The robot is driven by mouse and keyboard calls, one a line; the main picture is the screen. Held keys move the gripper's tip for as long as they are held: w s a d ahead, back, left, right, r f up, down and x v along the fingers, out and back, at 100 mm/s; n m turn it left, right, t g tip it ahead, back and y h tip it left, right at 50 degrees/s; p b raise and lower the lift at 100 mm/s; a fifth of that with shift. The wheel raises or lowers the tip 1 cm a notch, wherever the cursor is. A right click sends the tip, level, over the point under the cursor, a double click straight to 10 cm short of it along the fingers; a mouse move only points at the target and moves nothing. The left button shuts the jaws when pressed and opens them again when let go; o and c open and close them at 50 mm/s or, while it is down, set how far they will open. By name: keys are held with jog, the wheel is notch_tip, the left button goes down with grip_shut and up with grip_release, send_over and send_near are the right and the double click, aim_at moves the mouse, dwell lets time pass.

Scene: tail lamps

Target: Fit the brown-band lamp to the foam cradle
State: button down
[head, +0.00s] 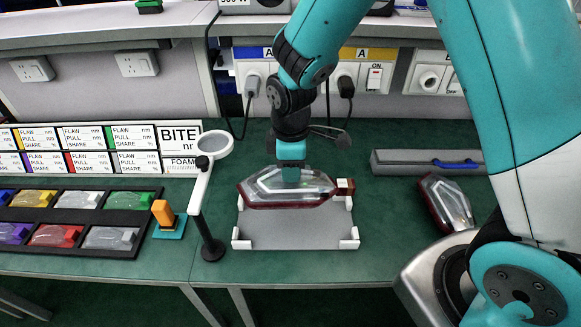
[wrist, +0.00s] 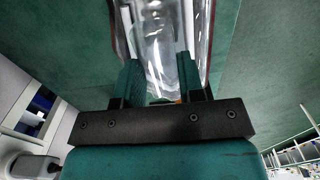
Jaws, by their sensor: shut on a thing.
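My gripper (head: 291,178) points down and is shut on a clear tail lamp (head: 270,186) with a dark red rim. A reddish-brown end piece (head: 345,187) shows at the lamp's right end; I cannot tell for sure that it is the brown band. The lamp lies crosswise over the back part of a grey pad with white corner blocks (head: 295,232), which looks like the foam cradle. I cannot tell whether the lamp touches it. In the wrist view the clear lamp (wrist: 160,40) sits between my two fingers (wrist: 160,85).
A second lamp (head: 447,203) lies at the right near my arm. A magnifier stand (head: 212,248) is close left of the cradle. Further left are an orange-and-teal item (head: 165,215) and a black tray (head: 75,212) of coloured lamps. A grey case (head: 405,162) lies behind.

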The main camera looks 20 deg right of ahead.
aim_at(291, 184)
jog(key=shift+f+b, duration=1.85)
jog(key=shift+f, duration=1)
jog(key=shift+f, duration=0.1)
jog(key=shift+f+b, duration=0.65)
jog(key=shift+f, duration=0.7)
jog(key=shift+f, duration=0.1)
jog(key=shift+f, duration=0.55)
jog(key=c, duration=0.7)
grip_release()
